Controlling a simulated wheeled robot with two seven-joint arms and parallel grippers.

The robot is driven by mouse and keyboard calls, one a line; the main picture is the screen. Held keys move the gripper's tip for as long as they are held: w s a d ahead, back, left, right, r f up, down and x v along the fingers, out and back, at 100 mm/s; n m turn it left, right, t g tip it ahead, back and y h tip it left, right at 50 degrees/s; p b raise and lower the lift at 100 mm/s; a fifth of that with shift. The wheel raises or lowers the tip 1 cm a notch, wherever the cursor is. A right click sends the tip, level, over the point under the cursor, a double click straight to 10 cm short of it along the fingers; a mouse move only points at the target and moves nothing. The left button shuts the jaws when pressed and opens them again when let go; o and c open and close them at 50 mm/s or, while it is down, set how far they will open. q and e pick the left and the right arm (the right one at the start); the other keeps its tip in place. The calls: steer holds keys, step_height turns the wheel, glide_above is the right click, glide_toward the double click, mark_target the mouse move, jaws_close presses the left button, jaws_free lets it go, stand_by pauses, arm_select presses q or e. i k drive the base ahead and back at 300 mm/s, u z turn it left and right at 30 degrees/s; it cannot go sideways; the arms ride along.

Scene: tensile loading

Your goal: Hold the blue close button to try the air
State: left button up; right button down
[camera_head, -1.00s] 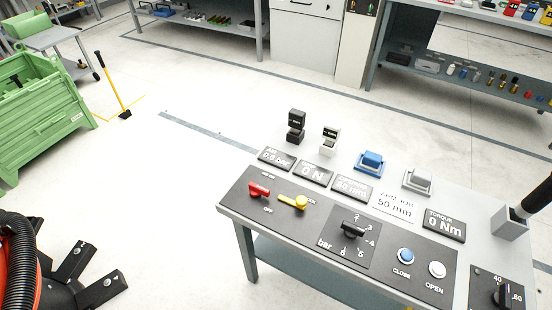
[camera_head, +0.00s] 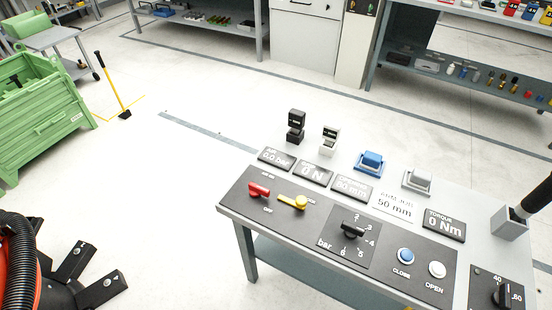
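The blue close button (camera_head: 405,255) is a round cap in a pale ring on the dark control panel, with the label CLOSE below it. The white open button (camera_head: 437,269) sits to its right, above the label OPEN. A red air lever (camera_head: 259,190) and a yellow lever (camera_head: 294,202) are on the panel's left part. The black pressure knob (camera_head: 353,230) is between the levers and the buttons. The air display (camera_head: 276,158) appears to read 0.0 bar. Nothing touches the blue button. Neither gripper shows in this view.
Displays for force (camera_head: 314,172), opening (camera_head: 352,187) and torque (camera_head: 444,225) line the bench, with small blue (camera_head: 370,162) and grey (camera_head: 417,181) blocks behind. A green crate (camera_head: 40,125) stands at the left.

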mark_target(406, 255)
steer(key=z, duration=1.45)
